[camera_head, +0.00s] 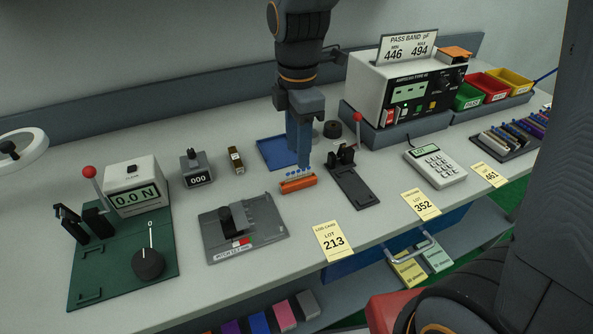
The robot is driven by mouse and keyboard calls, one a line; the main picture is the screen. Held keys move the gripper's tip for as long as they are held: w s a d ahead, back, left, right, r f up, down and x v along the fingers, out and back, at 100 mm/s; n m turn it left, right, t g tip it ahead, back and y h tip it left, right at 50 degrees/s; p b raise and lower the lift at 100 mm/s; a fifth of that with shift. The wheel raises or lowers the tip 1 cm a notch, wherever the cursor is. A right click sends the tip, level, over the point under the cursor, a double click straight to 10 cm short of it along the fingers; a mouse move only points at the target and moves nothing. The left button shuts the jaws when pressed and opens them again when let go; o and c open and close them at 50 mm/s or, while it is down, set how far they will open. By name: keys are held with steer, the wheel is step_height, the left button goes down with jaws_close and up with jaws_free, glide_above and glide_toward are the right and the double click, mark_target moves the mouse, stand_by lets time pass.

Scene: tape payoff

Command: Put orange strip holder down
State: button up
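The orange strip holder (298,184) is at the middle of the bench, with a row of small blue parts along its upper edge. It appears to be at or very near the bench top; I cannot tell whether it touches. My gripper (303,165) points down from above, its blue fingers ending right at the back of the holder and its blue parts. The fingers overlap from this angle, so I cannot tell whether they are open or shut, or grip the strip.
A blue tray (271,155) lies just behind my gripper. A black lever fixture (353,184) with a red knob stands close on the right. A grey pitch fixture (243,229) is on the left. Yellow lot cards (334,241) line the front edge. Bare bench lies in front of the holder.

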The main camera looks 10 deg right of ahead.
mark_target(298, 172)
steer(key=shift+a+f, duration=0.1)
steer(key=shift+f, duration=1)
steer(key=f, duration=0.1)
steer(key=f+p, duration=0.1)
steer(key=f, duration=0.2)
steer(key=shift+s+f+p, duration=0.35)
steer(key=shift+s, duration=0.05)
steer(key=shift+f, duration=0.4)
jaws_close()
